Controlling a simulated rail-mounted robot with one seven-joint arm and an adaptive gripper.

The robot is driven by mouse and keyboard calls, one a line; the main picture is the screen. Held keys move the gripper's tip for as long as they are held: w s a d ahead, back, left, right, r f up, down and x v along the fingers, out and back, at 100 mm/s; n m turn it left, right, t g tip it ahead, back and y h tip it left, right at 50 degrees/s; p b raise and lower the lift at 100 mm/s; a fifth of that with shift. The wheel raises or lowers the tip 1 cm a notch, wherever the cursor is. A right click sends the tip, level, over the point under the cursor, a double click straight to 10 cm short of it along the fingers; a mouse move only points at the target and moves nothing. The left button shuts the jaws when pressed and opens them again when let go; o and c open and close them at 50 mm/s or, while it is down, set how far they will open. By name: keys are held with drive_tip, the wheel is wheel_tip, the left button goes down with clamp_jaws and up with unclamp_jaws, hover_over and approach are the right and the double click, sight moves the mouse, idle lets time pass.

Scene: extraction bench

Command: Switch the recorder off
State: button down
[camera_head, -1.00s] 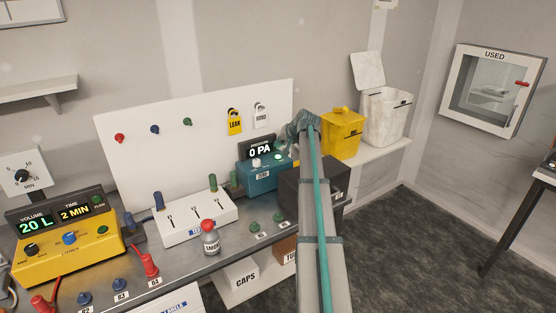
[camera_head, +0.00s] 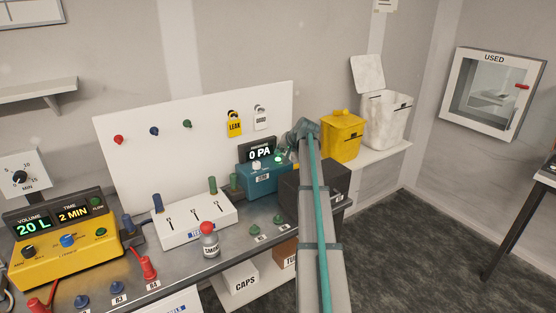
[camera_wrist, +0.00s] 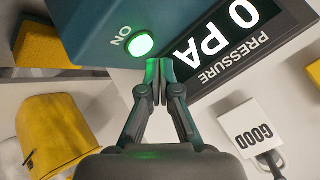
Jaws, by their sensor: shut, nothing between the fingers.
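The recorder (camera_head: 263,181) is a teal box on the bench with a dark display reading "0 PA". In the wrist view, its teal face (camera_wrist: 92,32) carries a round, green-lit button (camera_wrist: 144,42) marked "ON". My gripper (camera_wrist: 160,66) is shut with nothing between its fingers. Its fingertips are just beside the button's lower right edge, by the display (camera_wrist: 222,42), and are lit green. I cannot tell whether they touch the button or the face. In the head view, my arm reaches the recorder's right side, and the fingertips are hard to make out there.
A dark box (camera_head: 307,188) stands right of the recorder, under my arm. The yellow bin (camera_head: 342,138) is behind right. "LEAK" (camera_head: 235,126) and "GOOD" tags hang on the white board.

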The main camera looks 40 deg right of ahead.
sight(279, 159)
drive_tip(key=shift+f, duration=0.1)
idle(0.7)
drive_tip(key=shift+f, duration=0.35)
drive_tip(key=shift+f+b, duration=0.4)
drive_tip(key=shift+b, duration=0.1)
idle(0.6)
drive_tip(key=shift+r, duration=0.15)
drive_tip(key=shift+r+p, duration=0.3)
drive_tip(key=shift+r, duration=0.4)
drive_tip(key=shift+r, duration=0.1)
drive_tip(key=shift+r+p, duration=0.95)
drive_tip(key=shift+r, duration=1.45)
